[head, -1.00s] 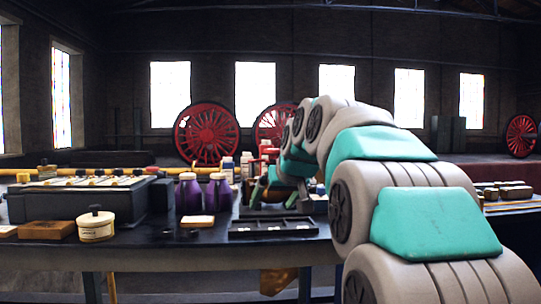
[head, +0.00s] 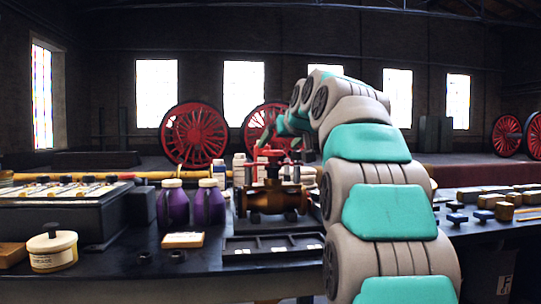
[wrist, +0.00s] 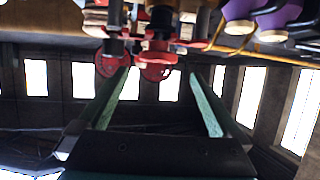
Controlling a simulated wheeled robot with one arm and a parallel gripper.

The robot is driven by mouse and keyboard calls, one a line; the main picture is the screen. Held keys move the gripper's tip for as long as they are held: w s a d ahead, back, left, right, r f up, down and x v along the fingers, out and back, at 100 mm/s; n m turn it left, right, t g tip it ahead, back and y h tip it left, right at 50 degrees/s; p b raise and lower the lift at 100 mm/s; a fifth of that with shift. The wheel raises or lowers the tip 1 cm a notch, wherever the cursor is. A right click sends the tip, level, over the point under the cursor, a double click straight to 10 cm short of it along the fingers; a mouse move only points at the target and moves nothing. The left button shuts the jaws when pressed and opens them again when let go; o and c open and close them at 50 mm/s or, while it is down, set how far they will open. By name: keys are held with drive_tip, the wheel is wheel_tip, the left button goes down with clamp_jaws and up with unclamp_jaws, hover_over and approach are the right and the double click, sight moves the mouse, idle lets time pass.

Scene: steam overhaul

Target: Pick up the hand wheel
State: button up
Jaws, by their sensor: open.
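The red hand wheel (head: 270,153) sits on top of a brass valve (head: 272,197) on the dark bench in the head view. In the wrist view, which looks upside down, a red round part (wrist: 158,60) that appears to be the hand wheel shows beyond and between my fingertips. My gripper (wrist: 159,73) is open, with its two green fingers apart and nothing between them. In the head view the gripper is small, above and close behind the wheel; the exact gap cannot be told.
Two purple bottles (head: 207,203) stand left of the valve, with a cream tin (head: 52,249) farther left. A dark compartment tray (head: 272,246) lies in front of it. White bottles stand behind. Large red locomotive wheels (head: 193,136) are in the background.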

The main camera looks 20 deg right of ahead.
sight(274, 152)
drive_tip(key=x, duration=0.4)
drive_tip(key=p+x, duration=0.1)
drive_tip(key=x, duration=0.1)
drive_tip(key=shift+w+d+f, duration=0.1)
drive_tip(key=shift+d+f, duration=0.05)
drive_tip(key=shift+f, duration=0.2)
drive_tip(key=shift+c, duration=0.2)
clamp_jaws()
idle(0.4)
drive_tip(key=shift+r, duration=0.1)
